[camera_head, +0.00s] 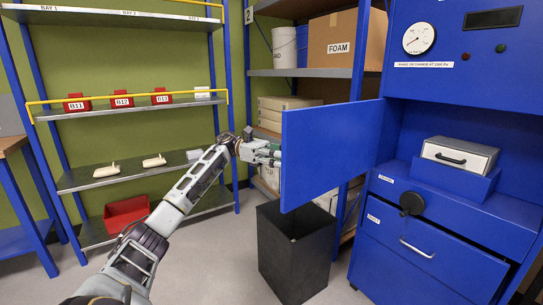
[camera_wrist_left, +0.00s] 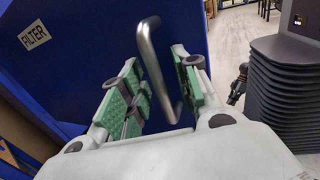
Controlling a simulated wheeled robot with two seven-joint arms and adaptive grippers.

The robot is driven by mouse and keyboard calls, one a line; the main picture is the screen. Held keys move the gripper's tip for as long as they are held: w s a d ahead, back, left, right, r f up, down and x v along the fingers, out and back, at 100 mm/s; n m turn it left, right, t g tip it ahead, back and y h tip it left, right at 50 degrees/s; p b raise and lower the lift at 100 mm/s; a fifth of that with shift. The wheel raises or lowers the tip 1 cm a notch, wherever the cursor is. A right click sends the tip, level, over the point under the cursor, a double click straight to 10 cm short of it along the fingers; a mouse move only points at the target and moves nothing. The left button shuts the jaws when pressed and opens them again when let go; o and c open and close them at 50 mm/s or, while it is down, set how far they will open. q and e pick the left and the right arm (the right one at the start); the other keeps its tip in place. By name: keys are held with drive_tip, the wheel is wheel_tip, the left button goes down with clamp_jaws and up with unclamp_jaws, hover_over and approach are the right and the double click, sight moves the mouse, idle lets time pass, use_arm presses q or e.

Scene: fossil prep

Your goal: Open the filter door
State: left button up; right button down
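The blue filter door (camera_head: 330,150) stands swung open, out to the left of the blue cabinet (camera_head: 450,95). Its outer face carries a "FILTER" label (camera_wrist_left: 34,35) and a grey metal bar handle (camera_wrist_left: 160,70), seen in the left wrist view. The handle is hidden behind the door in the head view. My left gripper (camera_head: 268,155) is at the door's free edge, on the outer side. In the left wrist view its green-padded fingers (camera_wrist_left: 160,92) are spread apart, with the handle between them. The right gripper is not in view.
The open compartment shows a white box (camera_head: 460,154) with a black handle. A black bin (camera_head: 294,255) stands on the floor below the door. Shelves with red bins (camera_head: 122,101) are behind my left arm. A shelf with a FOAM box (camera_head: 342,42) is behind the door.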

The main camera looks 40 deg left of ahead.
use_arm(q)
drive_tip(key=s+a, duration=0.1)
drive_tip(key=a, duration=1)
drive_tip(key=shift+s+a, duration=0.4)
drive_tip(key=shift+w, duration=0.1)
idle(0.5)
